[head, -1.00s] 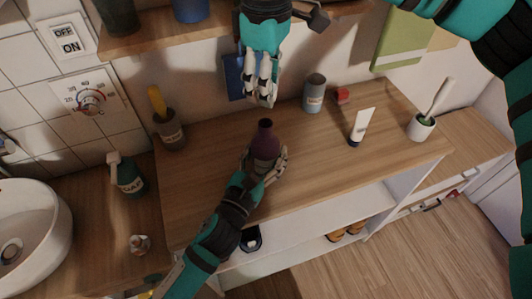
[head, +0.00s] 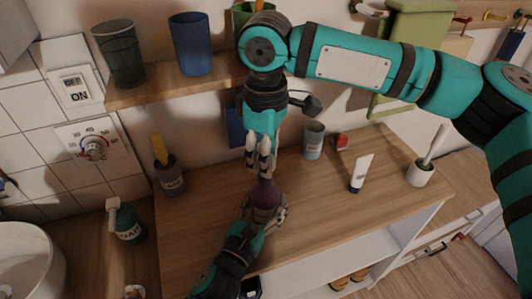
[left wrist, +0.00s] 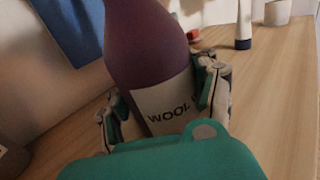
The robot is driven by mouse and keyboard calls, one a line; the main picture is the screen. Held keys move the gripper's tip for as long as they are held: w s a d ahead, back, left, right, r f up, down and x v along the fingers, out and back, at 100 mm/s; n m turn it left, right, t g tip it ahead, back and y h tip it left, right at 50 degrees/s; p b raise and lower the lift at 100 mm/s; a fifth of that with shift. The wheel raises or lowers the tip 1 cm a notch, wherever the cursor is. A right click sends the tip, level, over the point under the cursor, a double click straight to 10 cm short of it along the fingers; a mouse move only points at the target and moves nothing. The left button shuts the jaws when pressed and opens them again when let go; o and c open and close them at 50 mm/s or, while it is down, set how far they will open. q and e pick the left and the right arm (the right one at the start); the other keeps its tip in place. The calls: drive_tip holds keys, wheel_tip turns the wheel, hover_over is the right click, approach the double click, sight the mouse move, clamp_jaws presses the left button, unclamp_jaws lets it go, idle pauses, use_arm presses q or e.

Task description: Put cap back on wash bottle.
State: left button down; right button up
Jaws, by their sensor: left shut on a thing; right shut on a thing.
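The wash bottle (head: 264,194) is purple and stands upright on the wooden counter. In the left wrist view the wash bottle (left wrist: 150,45) fills the middle and shows a white label reading "WOOL". My left gripper (head: 264,211) is shut around its body; its fingers flank the label in the left wrist view (left wrist: 163,105). My right gripper (head: 261,170) points down from above, its fingertips at the bottle's mouth. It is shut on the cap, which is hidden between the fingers. I cannot tell whether the cap touches the neck.
On the counter stand a dark cup with a yellow-handled item (head: 170,180), a grey-blue cup (head: 314,140), a white tube (head: 361,173) and a white brush holder (head: 419,174). A soap bottle (head: 127,224) is left. A shelf (head: 160,93) holding cups runs above.

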sight(265, 198)
drive_tip(key=shift+s+f, duration=0.1)
drive_tip(key=shift+f, duration=0.8)
drive_tip(key=shift+f, duration=0.55)
